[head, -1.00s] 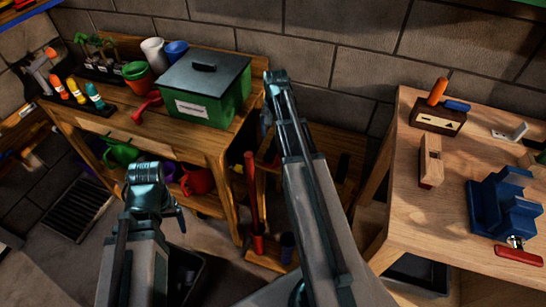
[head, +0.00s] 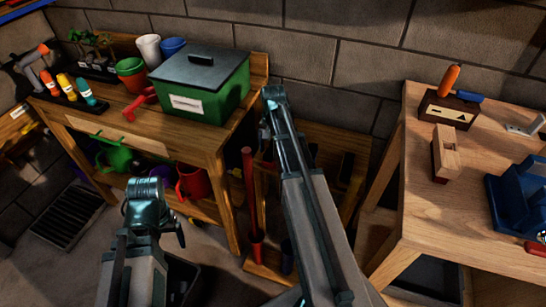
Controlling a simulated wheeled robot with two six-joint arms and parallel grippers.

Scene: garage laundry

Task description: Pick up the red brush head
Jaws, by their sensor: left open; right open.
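No thing is clearly a red brush head. A red tool (head: 139,105) lies on the left bench, in front of the green box; its shape is too small to name surely. A tall red pole (head: 249,190) stands upright between the two benches, its lower end in a red holder. My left gripper (head: 152,192) is open, in front of the left bench and apart from the red tool. My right gripper (head: 274,96) is open, high in front of the wall, right of the green box. Neither gripper holds anything visible.
The left bench (head: 190,143) carries a lidded green box (head: 205,88), pots and bottles, with watering cans on its lower shelf. The right workbench (head: 440,215) carries a wooden block (head: 445,153), a blue tool (head: 516,195) and a red piece cut off at the right edge.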

